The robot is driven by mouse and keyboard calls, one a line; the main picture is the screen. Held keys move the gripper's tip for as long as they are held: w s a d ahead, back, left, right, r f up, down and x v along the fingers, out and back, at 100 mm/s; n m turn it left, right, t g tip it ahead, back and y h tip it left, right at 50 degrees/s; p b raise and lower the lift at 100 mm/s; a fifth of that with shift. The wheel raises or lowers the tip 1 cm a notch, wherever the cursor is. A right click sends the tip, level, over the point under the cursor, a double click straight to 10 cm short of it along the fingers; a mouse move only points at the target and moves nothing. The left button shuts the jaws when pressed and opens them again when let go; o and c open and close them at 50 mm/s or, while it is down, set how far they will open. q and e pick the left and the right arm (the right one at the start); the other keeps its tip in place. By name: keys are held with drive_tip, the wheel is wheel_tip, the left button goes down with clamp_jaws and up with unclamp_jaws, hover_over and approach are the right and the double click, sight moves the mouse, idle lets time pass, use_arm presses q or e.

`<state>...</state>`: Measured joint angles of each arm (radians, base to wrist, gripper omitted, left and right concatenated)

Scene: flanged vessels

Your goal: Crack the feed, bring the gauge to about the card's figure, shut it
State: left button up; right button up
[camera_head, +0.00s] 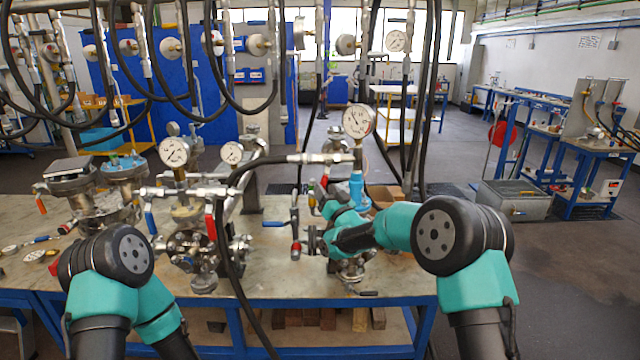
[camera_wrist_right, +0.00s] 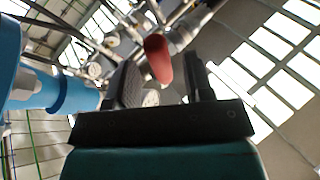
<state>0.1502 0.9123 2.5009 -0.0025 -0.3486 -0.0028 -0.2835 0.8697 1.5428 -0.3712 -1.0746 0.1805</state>
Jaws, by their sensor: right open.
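A round white gauge (camera_head: 358,120) stands on top of the right flanged vessel; its reading is too small to tell. Two more gauges (camera_head: 174,152) and (camera_head: 232,153) stand above the vessel (camera_head: 195,250) to the left. My right gripper (camera_head: 322,193) reaches in at the right vessel, beside a light-blue cylinder (camera_head: 356,190). In the right wrist view its jaws (camera_wrist_right: 162,82) are open, with a red rounded handle (camera_wrist_right: 158,58) showing between or just beyond them. I cannot tell whether they touch it. My left arm is at the lower left, but its gripper is hidden. I cannot make out a card.
Black hoses (camera_head: 232,270) hang across the bench (camera_head: 400,280). Another vessel (camera_head: 100,205) stands at the far left. The bench front has some bare room.

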drive_tip(key=x, duration=0.4)
drive_tip(key=shift+w, duration=0.1)
drive_tip(key=shift+c, duration=0.4)
clamp_jaws()
